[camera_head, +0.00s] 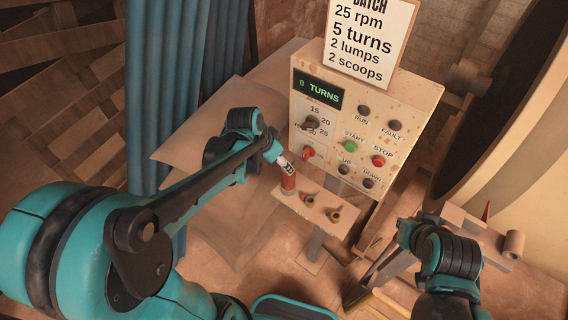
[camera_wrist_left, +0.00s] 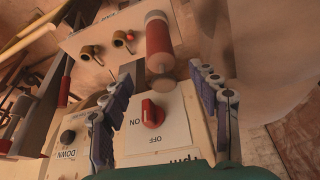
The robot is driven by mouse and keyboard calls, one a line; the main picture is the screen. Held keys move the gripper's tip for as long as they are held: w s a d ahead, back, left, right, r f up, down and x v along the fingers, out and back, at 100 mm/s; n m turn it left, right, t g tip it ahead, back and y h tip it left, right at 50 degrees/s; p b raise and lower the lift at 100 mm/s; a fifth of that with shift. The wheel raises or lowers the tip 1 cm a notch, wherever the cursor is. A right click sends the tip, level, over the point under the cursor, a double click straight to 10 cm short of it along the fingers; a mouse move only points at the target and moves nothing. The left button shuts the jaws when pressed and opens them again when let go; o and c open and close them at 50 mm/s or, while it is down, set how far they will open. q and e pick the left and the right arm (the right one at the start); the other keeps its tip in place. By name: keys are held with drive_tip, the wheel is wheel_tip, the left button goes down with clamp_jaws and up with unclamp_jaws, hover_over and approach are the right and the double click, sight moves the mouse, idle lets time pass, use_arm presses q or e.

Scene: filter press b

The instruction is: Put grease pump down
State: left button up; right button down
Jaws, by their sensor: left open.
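My left gripper (camera_head: 281,161) is above the pump in the head view. Its fingers are spread and hold nothing in the left wrist view (camera_wrist_left: 161,78). My right gripper (camera_head: 400,250) is at the lower right, largely hidden by its own wrist, so its jaws are unclear.
Two brass fittings (camera_head: 334,214) sit on the shelf, right of the pump. The control panel (camera_head: 365,115) with knobs and buttons rises behind, its display reading 0 turns. A batch sign (camera_head: 370,40) stands on top. Blue curtains (camera_head: 185,90) hang at the left.

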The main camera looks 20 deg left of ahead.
use_arm(q)
drive_tip(key=s+r+n+t+y, duration=0.1)
drive_tip(key=s+r+n, duration=0.2)
drive_tip(key=s, duration=0.3)
drive_tip(key=s+r+n+t+y, duration=0.1)
drive_tip(key=s+r+n+t, duration=0.1)
drive_tip(key=s, duration=0.5)
drive_tip(key=shift+s+a+r+n, duration=0.2)
drive_tip(key=shift+a+r+n, duration=0.25)
drive_tip(key=shift+r, duration=0.3)
